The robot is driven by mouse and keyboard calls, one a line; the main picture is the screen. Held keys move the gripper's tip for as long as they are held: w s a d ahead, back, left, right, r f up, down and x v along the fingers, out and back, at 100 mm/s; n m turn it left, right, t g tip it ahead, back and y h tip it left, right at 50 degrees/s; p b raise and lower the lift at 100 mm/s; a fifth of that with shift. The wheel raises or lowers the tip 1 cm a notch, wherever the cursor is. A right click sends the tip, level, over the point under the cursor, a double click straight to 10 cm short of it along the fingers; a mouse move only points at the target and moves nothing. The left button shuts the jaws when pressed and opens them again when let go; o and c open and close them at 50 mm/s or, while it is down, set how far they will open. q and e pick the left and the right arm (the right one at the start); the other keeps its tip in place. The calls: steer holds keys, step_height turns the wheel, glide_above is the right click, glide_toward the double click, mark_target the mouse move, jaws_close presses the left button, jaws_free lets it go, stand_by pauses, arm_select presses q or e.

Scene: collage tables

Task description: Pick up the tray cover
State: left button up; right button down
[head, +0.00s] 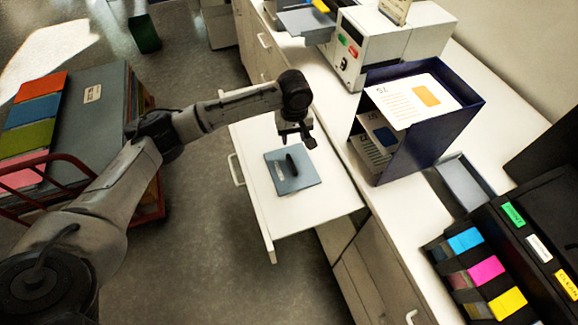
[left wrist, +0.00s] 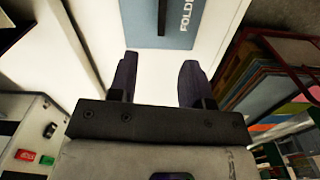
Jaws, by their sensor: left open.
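The tray cover (head: 306,178) is a flat blue-grey square with a dark bar-shaped handle (head: 291,163) and a small label. It lies on a white pulled-out drawer or shelf (head: 320,204). In the left wrist view the cover (left wrist: 178,38) shows at the top, cut off by the edge, with part of a white label text. My left gripper (head: 297,140) is above the far edge of the cover, apart from it, open and empty. In the left wrist view its two dark fingers (left wrist: 157,82) stand apart with white surface between them. My right gripper is not in view.
A dark blue holder (head: 428,148) with cards and a white machine (head: 372,45) stand on the white counter to the right. A grey tray (head: 462,188) and a black rack with coloured cartridges (head: 485,270) are farther right. A cart with coloured folders (head: 35,115) stands left.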

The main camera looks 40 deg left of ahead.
mark_target(291, 163)
arm_select(q)
steer(key=shift+n, duration=0.8)
steer(key=f, duration=1.3)
steer(key=shift+s+a+f, duration=0.15)
steer(key=shift+a+f, duration=0.05)
steer(key=shift+f, duration=0.2)
jaws_close()
